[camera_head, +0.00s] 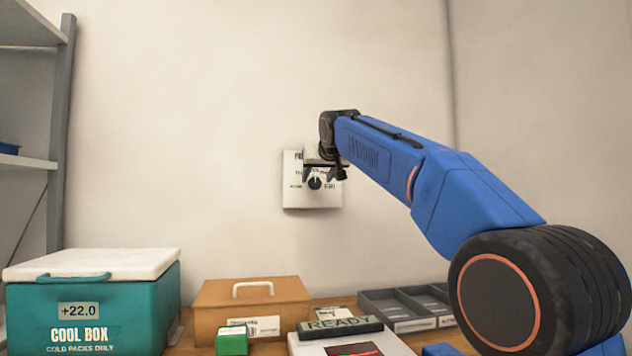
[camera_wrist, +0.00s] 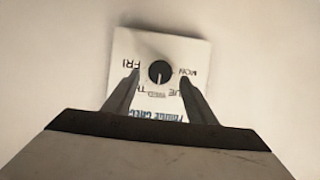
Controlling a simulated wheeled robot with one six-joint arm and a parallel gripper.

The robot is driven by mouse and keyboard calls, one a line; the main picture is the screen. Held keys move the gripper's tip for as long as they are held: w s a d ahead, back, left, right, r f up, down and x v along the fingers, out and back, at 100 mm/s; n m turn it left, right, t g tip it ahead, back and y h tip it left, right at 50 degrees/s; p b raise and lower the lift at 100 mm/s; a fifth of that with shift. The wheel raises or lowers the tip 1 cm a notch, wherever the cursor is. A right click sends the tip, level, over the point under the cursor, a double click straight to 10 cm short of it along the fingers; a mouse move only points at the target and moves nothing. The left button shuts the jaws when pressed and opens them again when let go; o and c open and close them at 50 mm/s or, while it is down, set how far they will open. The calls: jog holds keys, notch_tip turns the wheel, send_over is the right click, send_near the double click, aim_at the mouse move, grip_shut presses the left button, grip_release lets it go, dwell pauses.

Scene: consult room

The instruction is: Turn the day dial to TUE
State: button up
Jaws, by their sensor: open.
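The day dial is a black round knob (camera_wrist: 159,72) on a white wall plate (camera_head: 296,199); the knob also shows in the head view (camera_head: 315,184). Day labels ring it, upside down in the wrist view: FRI and TH at left, WED below, UE and MON at right. A pale pointer mark on the knob points roughly toward WED. My gripper (camera_wrist: 159,77) is open, its two dark fingers on either side of the knob with gaps between. The fingers cover parts of the labels. In the head view my gripper (camera_head: 323,175) hides part of the plate; finger depth is unclear.
Below stand a teal cool box (camera_head: 90,310), an orange case (camera_head: 252,302), a green block (camera_head: 232,340), a READY sign (camera_head: 341,326) and a grey divided tray (camera_head: 408,309). A shelf (camera_head: 62,130) stands at left. The wall around the plate is bare.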

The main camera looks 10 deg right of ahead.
aim_at(313, 182)
jog(key=shift+x, duration=1.55)
jog(key=c, duration=1)
jog(key=n+h, duration=0.2)
jog(key=n, duration=0.1)
jog(key=shift+a, duration=0.3)
jog(key=n+h, duration=0.1)
jog(key=n+t+h, duration=0.1)
jog(key=n, duration=0.1)
jog(key=shift+a+f+n, duration=0.15)
jog(key=shift+f+n, duration=0.05)
jog(key=shift+n, duration=0.1)
jog(key=shift+h, duration=0.3)
